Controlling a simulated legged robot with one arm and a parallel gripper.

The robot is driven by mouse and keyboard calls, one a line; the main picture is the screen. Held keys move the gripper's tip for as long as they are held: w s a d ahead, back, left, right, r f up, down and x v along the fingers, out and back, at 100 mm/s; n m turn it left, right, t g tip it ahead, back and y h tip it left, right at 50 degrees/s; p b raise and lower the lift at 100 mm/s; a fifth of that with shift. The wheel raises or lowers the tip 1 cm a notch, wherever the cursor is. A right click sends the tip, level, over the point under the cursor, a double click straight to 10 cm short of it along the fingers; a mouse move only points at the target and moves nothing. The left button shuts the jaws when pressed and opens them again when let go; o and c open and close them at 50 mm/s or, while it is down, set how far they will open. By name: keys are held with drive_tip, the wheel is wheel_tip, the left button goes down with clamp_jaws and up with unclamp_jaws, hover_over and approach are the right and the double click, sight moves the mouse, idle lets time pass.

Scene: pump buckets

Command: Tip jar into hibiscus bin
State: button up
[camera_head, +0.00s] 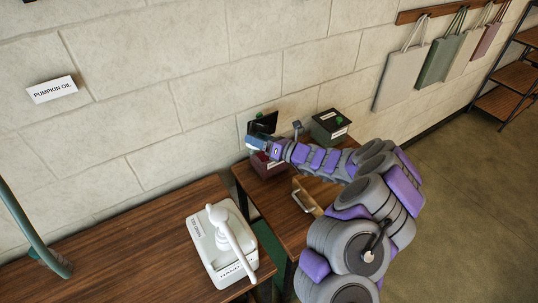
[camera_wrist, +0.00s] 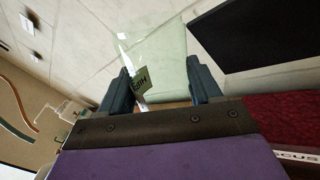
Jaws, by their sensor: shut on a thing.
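My gripper (camera_head: 257,142) is at the far end of my arm, over the back of the right-hand table, beside a dark red bin (camera_head: 268,166). In the wrist view my gripper (camera_wrist: 160,70) has its two dark fingers on either side of a pale green, see-through jar (camera_wrist: 165,55). The jar bears a small dark label that seems to start with "HIB" and appears tilted. The red bin also shows at the right edge of the wrist view (camera_wrist: 285,115), its label ending in "CUS".
A black panel (camera_head: 263,123) stands behind the red bin, near the wall. A wooden handled item (camera_head: 306,199) lies nearer.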

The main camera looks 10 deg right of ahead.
drive_tip(key=shift+b, duration=0.35)
drive_tip(key=n+b, duration=0.2)
drive_tip(key=shift+n, duration=0.3)
drive_tip(key=n, duration=0.3)
drive_tip(key=shift+r+b, duration=0.15)
drive_tip(key=shift+b, duration=0.15)
